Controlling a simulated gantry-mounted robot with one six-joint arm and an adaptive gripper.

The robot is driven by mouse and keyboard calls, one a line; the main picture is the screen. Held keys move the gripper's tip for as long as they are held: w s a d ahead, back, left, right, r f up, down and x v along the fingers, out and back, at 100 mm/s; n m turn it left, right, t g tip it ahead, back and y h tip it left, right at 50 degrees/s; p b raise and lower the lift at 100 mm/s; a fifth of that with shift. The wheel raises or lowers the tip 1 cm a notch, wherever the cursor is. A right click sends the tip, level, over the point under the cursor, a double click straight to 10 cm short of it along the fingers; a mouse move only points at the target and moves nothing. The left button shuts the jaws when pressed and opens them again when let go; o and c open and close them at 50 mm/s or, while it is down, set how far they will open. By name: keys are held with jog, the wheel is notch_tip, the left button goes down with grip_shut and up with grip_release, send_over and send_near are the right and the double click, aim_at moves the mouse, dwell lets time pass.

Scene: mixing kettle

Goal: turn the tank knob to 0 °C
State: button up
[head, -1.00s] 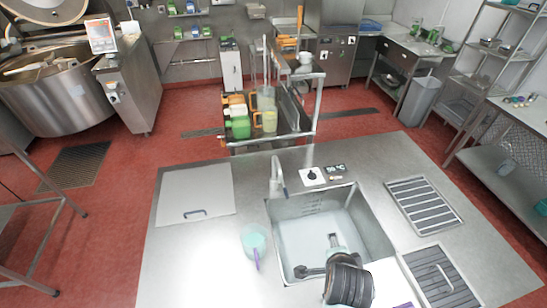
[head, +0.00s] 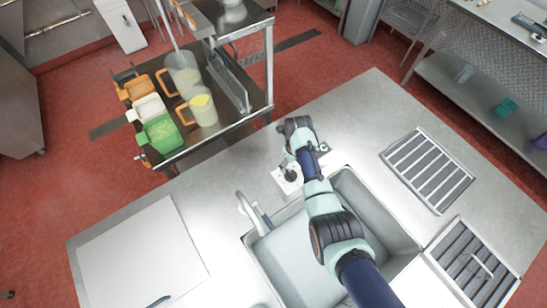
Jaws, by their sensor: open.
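The tank knob (head: 290,175) is a small dark dial on a white plate (head: 281,184) on the counter behind the sink. My arm reaches over the sink, and my gripper (head: 289,162) is small and dark in the view, close above the knob. It is open; whether its fingers touch the knob or stand around it I cannot tell. The °C display beside the knob is hidden behind my arm, so I cannot read it. The knob's pointer is too small to read.
The sink (head: 285,255) with its tap (head: 249,212) lies in front of the knob. A trolley (head: 235,125) with tubs and jugs stands behind the counter. A white board (head: 140,255) is at left and a slatted drain (head: 427,168) at right.

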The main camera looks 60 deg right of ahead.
aim_at(292, 174)
jog(key=shift+s+a+f, duration=0.15)
jog(key=shift+s+a, duration=0.05)
jog(key=shift+s, duration=0.05)
jog(key=shift+s+a+f+b, duration=0.1)
jog(key=shift+s+f+b, duration=0.05)
jog(key=shift+f+b, duration=0.2)
notch_tip(292, 174, down, 7)
jog(key=b, duration=0.7)
jog(key=shift+r, duration=0.35)
jog(key=shift+f, duration=0.2)
grip_shut()
